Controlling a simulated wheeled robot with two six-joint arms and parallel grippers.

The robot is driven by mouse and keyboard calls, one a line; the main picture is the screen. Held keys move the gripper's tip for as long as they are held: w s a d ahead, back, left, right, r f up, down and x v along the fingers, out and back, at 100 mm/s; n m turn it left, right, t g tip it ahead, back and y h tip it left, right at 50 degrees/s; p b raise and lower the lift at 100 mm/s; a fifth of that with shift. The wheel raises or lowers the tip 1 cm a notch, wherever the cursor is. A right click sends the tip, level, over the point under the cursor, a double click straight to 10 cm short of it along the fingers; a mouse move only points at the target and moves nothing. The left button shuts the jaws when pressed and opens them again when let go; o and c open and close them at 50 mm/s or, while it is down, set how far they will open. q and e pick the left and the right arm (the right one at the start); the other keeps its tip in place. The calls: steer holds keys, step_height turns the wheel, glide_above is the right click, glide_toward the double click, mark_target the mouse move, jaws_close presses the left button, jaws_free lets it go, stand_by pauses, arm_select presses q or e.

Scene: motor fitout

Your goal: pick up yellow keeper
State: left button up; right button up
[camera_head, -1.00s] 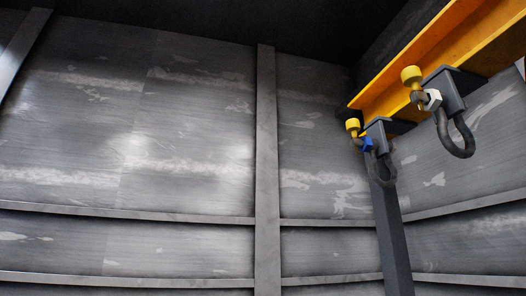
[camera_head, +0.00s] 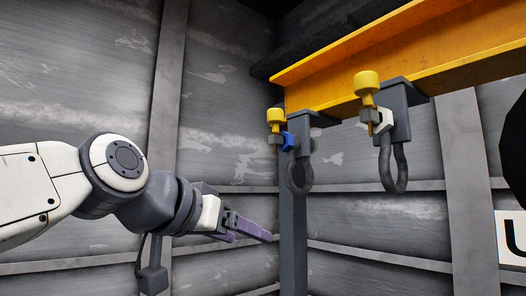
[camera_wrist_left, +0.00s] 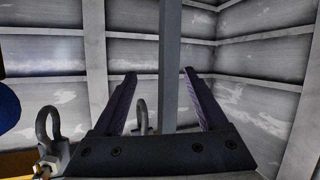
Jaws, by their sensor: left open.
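Two yellow keepers show in the head view. One yellow keeper (camera_head: 275,116) sits at the left clamp, above a grey piece and beside a blue block (camera_head: 289,140). The other yellow keeper (camera_head: 367,82) sits higher at the right clamp, beside a white nut (camera_head: 382,119). My left gripper (camera_head: 250,233) is open and empty, below and to the left of the left clamp. Its purple fingers stand apart in the left wrist view (camera_wrist_left: 159,73). No keeper is between them. My right gripper is in neither view.
The clamps hang from an orange beam (camera_head: 400,62). A dark shackle (camera_head: 299,175) hangs under the left clamp, another shackle (camera_head: 393,168) under the right. A grey post (camera_head: 293,225) stands under the beam's end. Ribbed metal walls (camera_head: 215,130) enclose the space.

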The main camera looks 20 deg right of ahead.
mark_target(271, 117)
arm_select(q)
steer(key=r+h+p, duration=0.1)
steer(key=r, duration=0.6)
steer(key=d+r+m+t+h+p, duration=0.1)
steer(key=r+p, duration=0.1)
steer(key=r, duration=0.5)
steer(key=d+r+t+h+p, duration=0.1)
steer(key=r+p, duration=0.1)
steer(key=r, duration=0.4)
steer(key=shift+w+d+r+m, duration=0.1)
steer(key=shift+d+r+m, duration=0.05)
steer(key=shift+r+m, duration=0.2)
steer(key=shift+w+d+p, duration=0.35)
steer(key=shift+d+p, duration=0.1)
steer(key=shift+d, duration=0.05)
steer(key=p+x, duration=0.4)
steer(key=shift+d+r, duration=0.2)
steer(key=shift+d, duration=0.15)
steer(key=shift+w+d+f, duration=0.15)
steer(key=shift+w+d, duration=0.1)
jaws_close()
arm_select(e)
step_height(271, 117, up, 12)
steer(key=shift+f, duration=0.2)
